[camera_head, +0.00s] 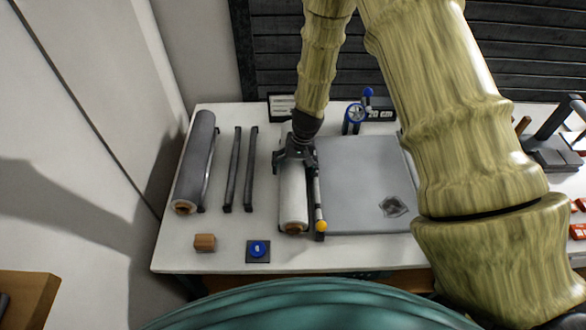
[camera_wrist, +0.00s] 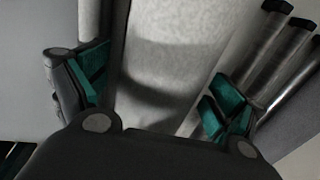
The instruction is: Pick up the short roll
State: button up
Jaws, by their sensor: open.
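The short roll (camera_head: 293,205) is pale grey-white with a brown core end and lies lengthwise on the table, left of the grey board. My gripper (camera_head: 296,163) points down over its upper part and hides some of it. In the wrist view the roll (camera_wrist: 180,60) runs between my two spread fingers, with a dark shadow across it. The fingers have teal pads, one on each side of the roll. I cannot tell whether they touch it.
A longer dark grey roll (camera_head: 196,160) lies at the left, beside thin dark bars (camera_head: 240,170). A rod with a yellow end (camera_head: 320,226) lies close right of the short roll, by the grey board (camera_head: 365,185). A brown block (camera_head: 205,242) and blue button (camera_head: 258,249) sit in front.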

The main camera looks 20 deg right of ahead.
jog(key=shift+a+f, duration=0.1)
jog(key=shift+f, duration=0.1)
jog(key=shift+c, duration=0.4)
jog(key=c, duration=1.3)
jog(key=shift+c, duration=0.2)
jog(key=shift+w+r, duration=0.1)
jog(key=shift+r, duration=0.1)
